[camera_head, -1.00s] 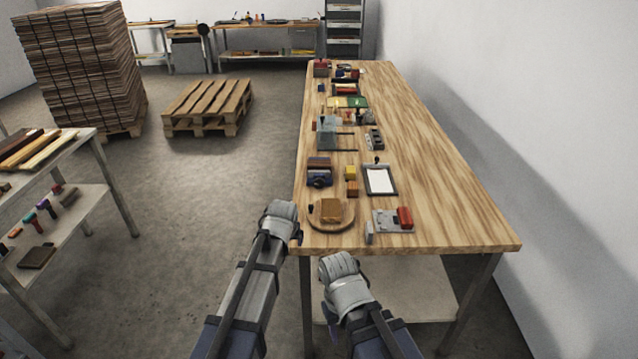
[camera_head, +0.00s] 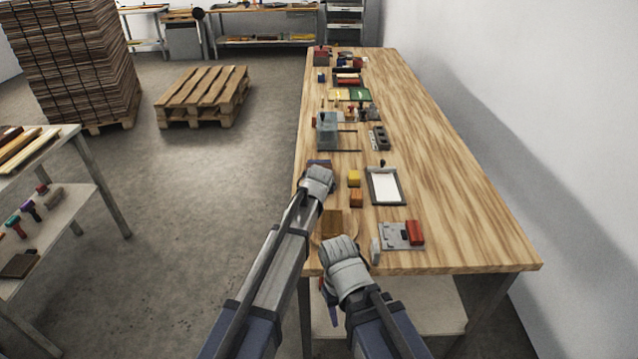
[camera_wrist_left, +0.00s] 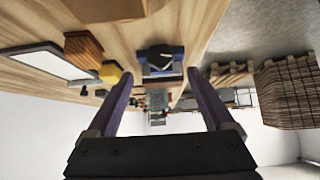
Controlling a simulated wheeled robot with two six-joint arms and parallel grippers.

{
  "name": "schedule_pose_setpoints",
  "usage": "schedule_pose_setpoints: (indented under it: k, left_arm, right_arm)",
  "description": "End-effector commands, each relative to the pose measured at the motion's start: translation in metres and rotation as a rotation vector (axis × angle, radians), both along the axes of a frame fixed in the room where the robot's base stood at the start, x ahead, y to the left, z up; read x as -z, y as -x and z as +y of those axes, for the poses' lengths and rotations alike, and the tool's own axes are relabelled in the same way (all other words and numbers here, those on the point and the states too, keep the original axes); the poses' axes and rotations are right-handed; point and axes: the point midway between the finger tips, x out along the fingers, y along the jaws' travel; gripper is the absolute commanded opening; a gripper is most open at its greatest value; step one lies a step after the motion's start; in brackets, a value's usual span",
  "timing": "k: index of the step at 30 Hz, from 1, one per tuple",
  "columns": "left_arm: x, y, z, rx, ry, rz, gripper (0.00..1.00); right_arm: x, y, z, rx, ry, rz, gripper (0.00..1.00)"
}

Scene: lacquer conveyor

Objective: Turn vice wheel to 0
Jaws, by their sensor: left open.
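The vice (camera_head: 318,163) is a small blue block near the left edge of the long wooden bench, mostly hidden behind my left gripper (camera_head: 318,177) in the head view. In the left wrist view, the blue vice (camera_wrist_left: 163,71) with its dark wheel (camera_wrist_left: 160,57) shows ahead, between the finger lines. My left gripper (camera_wrist_left: 160,73) is open and empty, its two purple fingers apart with the vice beyond them. The wheel's setting and any marks cannot be read. My right gripper (camera_head: 338,250) is at the bench's front edge; its fingers are hidden.
A yellow block (camera_head: 354,178) and an orange-brown block (camera_head: 356,198) stand right of the vice. A framed white sheet (camera_head: 385,186) and a grey plate with a red block (camera_head: 415,232) lie farther right. A brown block (camera_head: 333,222) stands in front. The bench's right side is clear.

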Motion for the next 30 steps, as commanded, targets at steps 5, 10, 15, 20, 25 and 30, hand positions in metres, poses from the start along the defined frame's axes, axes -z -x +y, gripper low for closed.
schedule_pose_setpoints:
  k: [5,10,15,20,25,30]
  left_arm:
    - [0.000,0.000,0.000,0.000,0.000,0.000,0.86]
    - [0.004,-0.003,0.000,0.000,0.000,0.000,0.86]
    - [0.017,-0.014,0.000,0.000,0.000,0.000,0.86]
    - [0.034,-0.030,-0.001,-0.001,0.000,0.000,0.86]
    - [0.051,-0.048,0.000,0.000,0.000,0.000,0.86]
    - [0.057,-0.055,0.000,0.000,0.000,0.000,0.86]
  right_arm:
    - [0.000,0.000,0.000,0.000,0.000,0.000,0.50]
    - [0.004,0.000,0.000,0.000,0.000,0.000,0.50]
    - [0.016,0.000,0.000,0.000,0.000,0.000,0.50]
    - [0.034,0.000,0.000,0.000,0.000,0.000,0.50]
    - [0.051,0.000,0.000,0.000,0.000,0.000,0.50]
    - [0.056,0.000,0.000,0.000,0.000,0.000,0.50]
